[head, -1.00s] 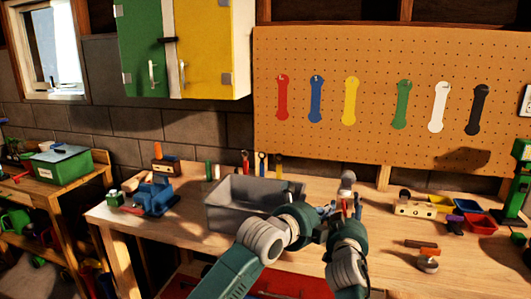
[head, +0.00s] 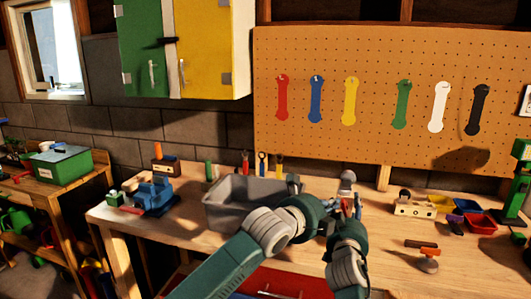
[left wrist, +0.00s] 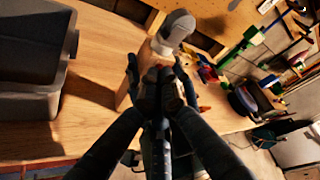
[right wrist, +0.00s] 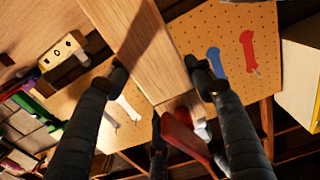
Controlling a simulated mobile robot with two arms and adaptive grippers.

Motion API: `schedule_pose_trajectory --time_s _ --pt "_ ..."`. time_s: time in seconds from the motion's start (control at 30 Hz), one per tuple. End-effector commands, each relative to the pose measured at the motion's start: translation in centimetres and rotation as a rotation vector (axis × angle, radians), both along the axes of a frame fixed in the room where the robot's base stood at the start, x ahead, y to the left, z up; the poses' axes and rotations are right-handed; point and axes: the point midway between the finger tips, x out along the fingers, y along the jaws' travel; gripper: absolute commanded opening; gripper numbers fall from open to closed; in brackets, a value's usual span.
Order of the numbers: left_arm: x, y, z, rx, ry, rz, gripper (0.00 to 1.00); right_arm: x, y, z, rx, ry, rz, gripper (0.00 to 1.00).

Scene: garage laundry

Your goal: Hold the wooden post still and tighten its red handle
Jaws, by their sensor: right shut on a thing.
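The wooden post (right wrist: 150,50) runs between the fingers of my right gripper (right wrist: 160,78) in the right wrist view; they are shut on it. Its red handle (right wrist: 187,137) crosses near the far end of the post, beside dark fingers of my left gripper. In the head view my left gripper (head: 330,209) is close against the post, and the two grippers hide most of it. In the left wrist view the post (left wrist: 138,82) shows behind my left gripper (left wrist: 160,88). I cannot tell whether the left fingers close on the handle.
A grey bin (head: 238,203) stands left of the grippers on the workbench (head: 185,232). A blue vise (head: 155,194) is further left. A wooden block (head: 414,208) and coloured trays (head: 480,226) are at the right.

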Motion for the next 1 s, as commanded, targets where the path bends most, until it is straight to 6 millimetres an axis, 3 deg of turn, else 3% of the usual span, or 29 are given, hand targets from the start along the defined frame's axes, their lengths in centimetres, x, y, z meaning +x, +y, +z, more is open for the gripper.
schedule_pose_trajectory --time_s 0.6,1.0 --pt "-0.32 -0.62 0.53 -0.006 -0.003 -0.007 0.0 0.03 0.25 0.13 -0.004 -0.002 0.004 0.17" --pt "-0.5 0.19 0.94 -0.002 -0.003 -0.006 0.0 0.03 0.16 0.09 -0.002 -0.001 0.003 0.17"
